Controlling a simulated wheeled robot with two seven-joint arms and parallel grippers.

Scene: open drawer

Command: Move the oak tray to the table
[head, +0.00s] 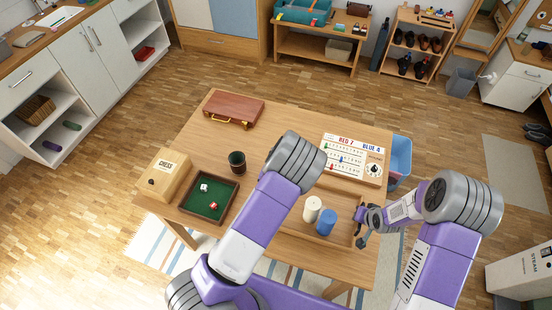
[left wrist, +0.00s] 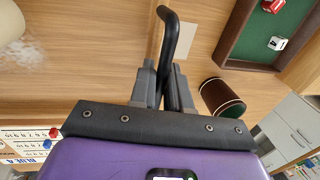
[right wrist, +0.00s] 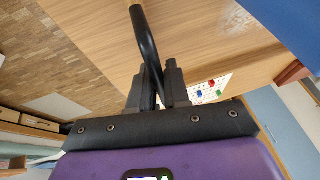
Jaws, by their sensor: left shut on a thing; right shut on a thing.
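The oak tray (head: 345,227) is at the front right of the table (head: 262,135), with a white cylinder (head: 312,208) and a blue cylinder (head: 326,222) upright on it. I cannot tell whether its underside touches the tabletop. My left gripper (left wrist: 165,78) is shut on a black bar handle (left wrist: 178,35) at the tray's left end; my left arm hides this in the head view. My right gripper (head: 362,232) is shut on the other black handle (right wrist: 143,35) at the right end, as the right wrist view shows.
A green-lined dice tray (head: 232,198), a dark cup (head: 237,163), a chess box (head: 170,177), a brown case (head: 234,109) and a scoreboard (head: 354,158) stand on the table. A blue bin (head: 400,158) is beyond its right edge. The table's middle back is clear.

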